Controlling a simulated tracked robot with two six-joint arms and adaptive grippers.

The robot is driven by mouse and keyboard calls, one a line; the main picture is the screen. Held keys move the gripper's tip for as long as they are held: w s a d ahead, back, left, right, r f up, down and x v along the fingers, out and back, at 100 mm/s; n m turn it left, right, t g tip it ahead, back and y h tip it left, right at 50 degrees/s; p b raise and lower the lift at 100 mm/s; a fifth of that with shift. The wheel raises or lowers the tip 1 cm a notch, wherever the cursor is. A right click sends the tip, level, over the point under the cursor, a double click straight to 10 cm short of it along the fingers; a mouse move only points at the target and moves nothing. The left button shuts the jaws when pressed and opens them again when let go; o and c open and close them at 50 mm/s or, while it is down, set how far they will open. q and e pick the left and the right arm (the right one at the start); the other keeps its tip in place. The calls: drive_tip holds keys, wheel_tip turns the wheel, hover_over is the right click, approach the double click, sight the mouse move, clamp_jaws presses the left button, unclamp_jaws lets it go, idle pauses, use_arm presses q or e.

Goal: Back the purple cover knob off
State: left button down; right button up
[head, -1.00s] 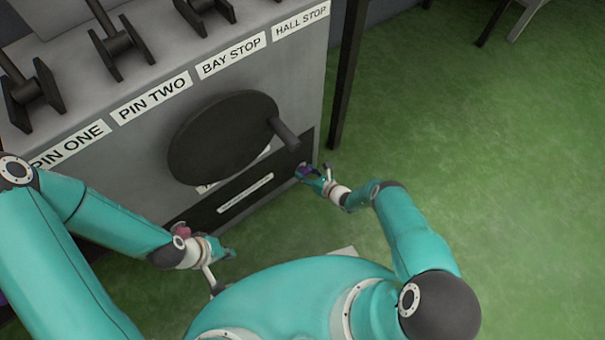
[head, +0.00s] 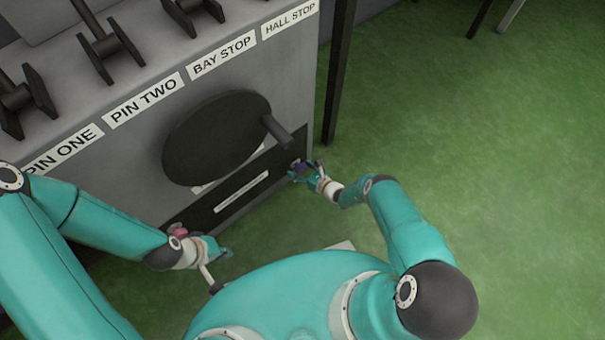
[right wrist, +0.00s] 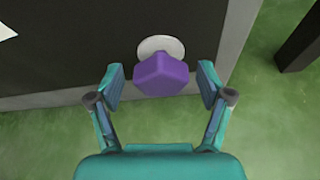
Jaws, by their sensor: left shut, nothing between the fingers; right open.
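The purple cover knob (right wrist: 163,75) sits on a pale round base (right wrist: 160,46) on the dark cover panel (right wrist: 70,55), in the right wrist view. My right gripper (right wrist: 161,85) is open, with one finger on each side of the knob and a gap on both sides. In the head view the knob (head: 298,167) is small at the right end of the dark panel, partly hidden by my right gripper (head: 304,172). My left gripper (head: 224,254) is shut and empty, low in front of the cabinet, near a pink knob (head: 178,231) at the panel's left end.
A dark round handwheel with a handle (head: 277,131) juts out above the panel. Levers (head: 98,44) stand on the cabinet top behind the labels. A dark post (head: 338,80) stands at the cabinet's right. Green floor (head: 480,170) lies open to the right.

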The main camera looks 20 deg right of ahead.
drive_tip(key=shift+s+d, duration=0.1)
drive_tip(key=shift+d, duration=0.05)
drive_tip(key=shift+s+d+r, duration=0.25)
drive_tip(key=shift+s, duration=0.2)
drive_tip(key=v, duration=1)
drive_tip(key=shift+s, duration=0.3)
drive_tip(key=shift+w+a+r, duration=0.1)
